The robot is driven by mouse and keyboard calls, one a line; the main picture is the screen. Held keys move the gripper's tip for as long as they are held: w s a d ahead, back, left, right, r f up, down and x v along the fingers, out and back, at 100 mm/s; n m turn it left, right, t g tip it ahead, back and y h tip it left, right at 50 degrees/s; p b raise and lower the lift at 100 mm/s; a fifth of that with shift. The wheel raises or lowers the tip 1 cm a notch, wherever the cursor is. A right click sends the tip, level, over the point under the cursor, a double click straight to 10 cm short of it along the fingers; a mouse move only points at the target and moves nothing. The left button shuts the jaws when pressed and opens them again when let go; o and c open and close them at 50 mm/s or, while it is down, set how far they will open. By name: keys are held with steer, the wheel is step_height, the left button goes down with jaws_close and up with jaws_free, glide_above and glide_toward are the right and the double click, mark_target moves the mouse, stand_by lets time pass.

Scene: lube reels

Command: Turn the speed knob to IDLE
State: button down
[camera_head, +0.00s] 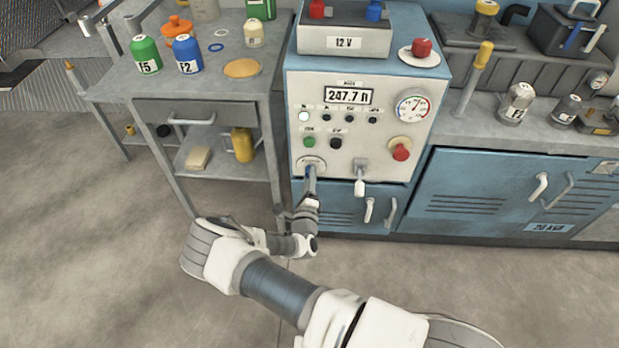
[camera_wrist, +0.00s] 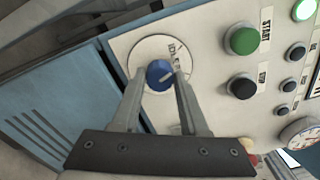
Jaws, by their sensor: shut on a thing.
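The speed knob (camera_wrist: 158,73) is blue with a pale pointer mark and sits on a round white dial plate (camera_wrist: 143,50) in the wrist view. Lettering on the plate above right of the knob looks like IDLE, partly hard to read. The pale mark slants toward the upper right of the picture. My gripper (camera_wrist: 161,78) has one finger on each side of the knob and is shut on it. In the head view my gripper (camera_head: 310,178) reaches the lower left of the control panel (camera_head: 345,148) and covers most of the knob.
Green (camera_head: 309,142) and black (camera_head: 336,143) buttons sit just above the knob. A white-handled lever (camera_head: 359,182) is close on its right, and a red knob (camera_head: 401,152) is farther right. A blue cabinet (camera_head: 335,209) is below. A side table (camera_head: 215,85) stands left.

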steer(key=shift+n, duration=0.8)
steer(key=shift+c, duration=2.1)
jaws_free()
steer(key=shift+s, duration=0.15)
